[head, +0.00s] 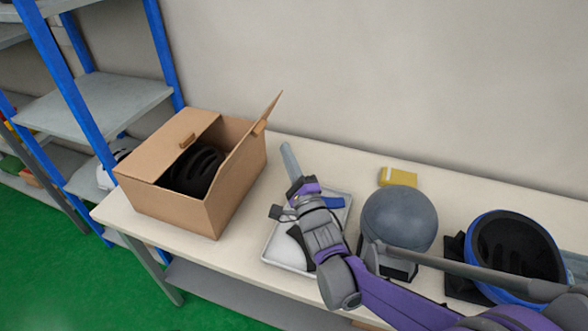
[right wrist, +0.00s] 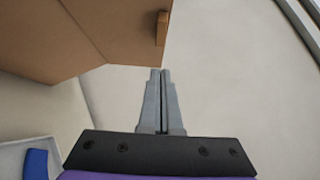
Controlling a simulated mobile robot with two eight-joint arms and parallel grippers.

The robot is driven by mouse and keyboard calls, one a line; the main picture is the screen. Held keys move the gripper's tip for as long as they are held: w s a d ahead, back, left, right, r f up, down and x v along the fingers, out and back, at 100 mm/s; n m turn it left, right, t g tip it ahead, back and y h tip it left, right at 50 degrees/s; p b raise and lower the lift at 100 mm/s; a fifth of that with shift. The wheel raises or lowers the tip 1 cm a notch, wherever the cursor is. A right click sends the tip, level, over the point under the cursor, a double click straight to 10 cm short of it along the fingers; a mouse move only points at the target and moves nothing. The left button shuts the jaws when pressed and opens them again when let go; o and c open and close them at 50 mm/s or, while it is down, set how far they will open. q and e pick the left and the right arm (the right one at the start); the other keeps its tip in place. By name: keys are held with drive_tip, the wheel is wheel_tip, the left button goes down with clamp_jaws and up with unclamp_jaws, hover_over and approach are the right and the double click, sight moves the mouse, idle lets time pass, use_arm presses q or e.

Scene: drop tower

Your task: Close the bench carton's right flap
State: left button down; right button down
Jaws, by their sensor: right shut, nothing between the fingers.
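The brown bench carton (head: 180,212) stands at the left end of the bench, with a black helmet (head: 190,176) inside. One flap lies across its left part. Its right flap (head: 267,113) stands up, tilted outward above the right wall, with a small tab on it. In the right wrist view the carton's brown cardboard (right wrist: 75,45) fills the upper left. My right gripper (head: 285,147) is shut and empty, just right of the carton and below the flap's top. Its closed fingertips (right wrist: 160,71) point toward the cardboard, seemingly apart from it. My left gripper is not in view.
A white tray (head: 270,251) lies under my right arm. A grey ball-shaped headform (head: 400,215), a yellow box (head: 398,177) and a blue helmet (head: 480,262) are to the right. Blue-posted shelves (head: 100,100) stand at left. The bench behind my right gripper is clear.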

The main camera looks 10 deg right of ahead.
drive_tip(key=shift+w+a+r+p, duration=0.2)
drive_tip(key=shift+w+a+r, duration=0.4)
drive_tip(key=shift+w+a, duration=0.25)
drive_tip(key=shift+w+a+r+p, duration=0.15)
drive_tip(key=shift+w+a+r, duration=0.45)
drive_tip(key=shift+w+a, duration=0.25)
drive_tip(key=shift+r, duration=0.1)
